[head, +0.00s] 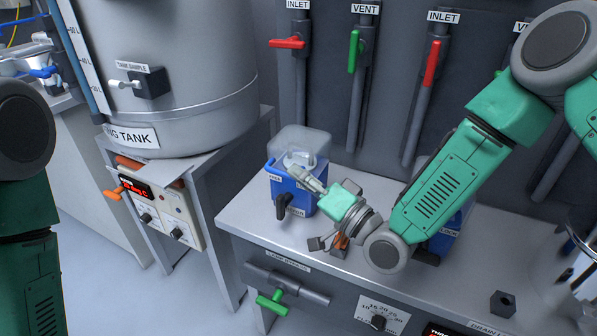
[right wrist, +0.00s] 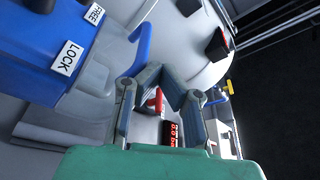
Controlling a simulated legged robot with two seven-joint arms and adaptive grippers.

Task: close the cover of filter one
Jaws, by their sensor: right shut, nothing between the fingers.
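A blue filter housing (head: 294,190) stands at the left end of the grey bench, with a pale see-through cover (head: 304,138) at its top and back. The cover looks raised; its exact angle is hard to tell. A black handle (head: 283,207) is on the housing's front, near FREE and LOCK labels. My right gripper (head: 301,172) is shut and empty at the housing's upper right side, partly hiding it. Whether it touches is unclear. In the right wrist view, the fingers (right wrist: 162,76) are beside the blue housing (right wrist: 42,45). My left gripper is out of view.
A second blue housing (head: 462,218) is mostly hidden behind my right arm. A large grey tank (head: 175,60) stands left of the bench (head: 245,205). Pipes with red and green valve handles (head: 287,43) line the back wall. A dark knob (head: 503,303) is at the bench's front right.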

